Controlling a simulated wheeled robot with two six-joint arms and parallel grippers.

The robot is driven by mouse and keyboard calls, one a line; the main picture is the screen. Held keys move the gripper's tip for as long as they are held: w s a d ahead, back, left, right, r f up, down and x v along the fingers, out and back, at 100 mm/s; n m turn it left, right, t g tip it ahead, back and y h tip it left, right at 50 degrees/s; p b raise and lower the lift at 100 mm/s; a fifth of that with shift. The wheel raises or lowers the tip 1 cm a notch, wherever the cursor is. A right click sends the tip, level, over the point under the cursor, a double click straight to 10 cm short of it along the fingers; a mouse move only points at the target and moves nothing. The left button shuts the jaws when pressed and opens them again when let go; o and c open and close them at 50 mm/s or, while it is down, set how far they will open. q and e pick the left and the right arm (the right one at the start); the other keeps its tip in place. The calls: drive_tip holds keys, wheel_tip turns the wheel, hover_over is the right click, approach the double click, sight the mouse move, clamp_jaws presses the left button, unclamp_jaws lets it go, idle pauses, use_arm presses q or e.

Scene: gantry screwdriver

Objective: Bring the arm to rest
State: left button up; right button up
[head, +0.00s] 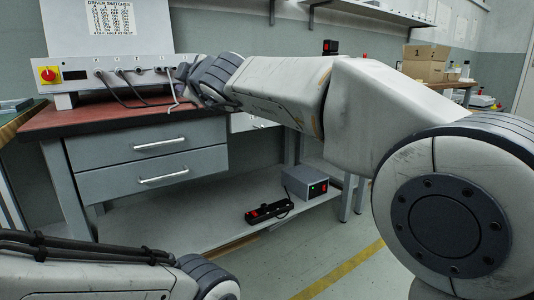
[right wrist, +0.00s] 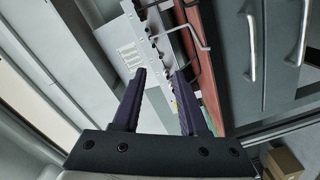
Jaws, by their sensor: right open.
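My right arm reaches in from the right of the head view, and its wrist is raised in front of the control panel (head: 130,77) at the back of the bench. In the right wrist view my right gripper (right wrist: 160,74) is open, its two dark fingers apart with nothing held between them. The panel (right wrist: 150,45) shows beyond the fingertips; I cannot tell the exact gap. Black cables (head: 125,95) hang from the panel's sockets, partly hidden by my right wrist. Part of my left arm shows at the lower left; its gripper is out of view.
The red-topped bench (head: 95,117) has grey drawers (head: 150,160) with bar handles. On the shelf below lie a grey box (head: 304,184) and a black device (head: 268,212). Cardboard boxes (head: 425,65) stand on a back table. Open floor with a yellow line (head: 340,268) lies right of the bench.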

drive_tip(key=s+d+f+n+g+h, duration=0.1)
drive_tip(key=d+f+n+g+h, duration=0.1)
drive_tip(key=d+f+n, duration=0.95)
drive_tip(key=d+f+n+g+h, duration=0.3)
drive_tip(key=d+f+n, duration=0.3)
drive_tip(key=f+n, duration=0.95)
drive_tip(key=s+d+f+n+g+h, duration=0.2)
drive_tip(key=s+d+f+n+g, duration=0.2)
drive_tip(key=s+d+f+n, duration=0.75)
drive_tip(key=s+d+f+n+g+h, duration=0.3)
drive_tip(key=s+d+f+n, duration=0.45)
drive_tip(key=s+n, duration=0.5)
drive_tip(key=s+a+r+n+g+p, duration=0.1)
drive_tip(key=s+a+r+n+p, duration=0.3)
drive_tip(key=r+p, duration=0.5)
drive_tip(key=s+a+r+n+g+y+p, duration=0.15)
drive_tip(key=s+a+r+p, duration=0.4)
drive_tip(key=r, duration=0.55)
drive_tip(key=s+a+r+n+g+p, duration=0.1)
drive_tip(key=s+a+r+n+p, duration=0.3)
drive_tip(key=r+p, duration=0.6)
wheel_tip(320, 180, up, 36)
drive_tip(key=w+p, duration=0.1)
drive_tip(key=p, duration=3.5)
drive_tip(key=shift+w+a, duration=0.15)
drive_tip(key=shift+a, duration=0.25)
